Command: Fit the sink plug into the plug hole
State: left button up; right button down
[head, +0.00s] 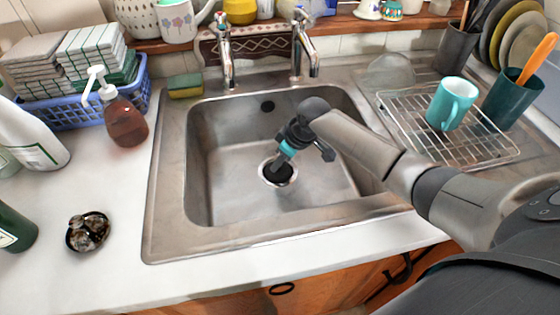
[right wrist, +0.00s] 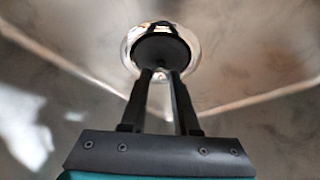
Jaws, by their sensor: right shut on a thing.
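The sink plug (right wrist: 160,48) is a black disc, held between the two dark fingers of my right gripper (head: 280,165), which points down into the steel sink. In the right wrist view, the gripper (right wrist: 160,78) is shut on the plug's top, and the black disc lies within the chrome ring of the plug hole (right wrist: 193,42). In the head view, the plug hole (head: 291,180) is a bright ring around a dark centre, directly under the fingertips. I cannot tell whether the plug is seated in it or just above. My left gripper is not in view.
The sink (head: 230,185) is otherwise empty. Two taps (head: 225,60) stand behind it. A wire rack (head: 400,115) with a turquoise mug (head: 450,103) is to the right. A soap bottle (head: 122,120) and a sponge (head: 185,87) are to the left.

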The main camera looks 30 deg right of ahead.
jog(key=c, duration=0.7)
grip_release()
jog(key=shift+f, duration=0.1)
jog(key=shift+o, duration=0.2)
jog(key=shift+r, duration=0.3)
jog(key=p+v, duration=0.4)
jog(key=v, duration=0.7)
jog(key=shift+s+r, duration=0.2)
jog(key=shift+r, duration=0.15)
jog(key=shift+d, duration=0.1)
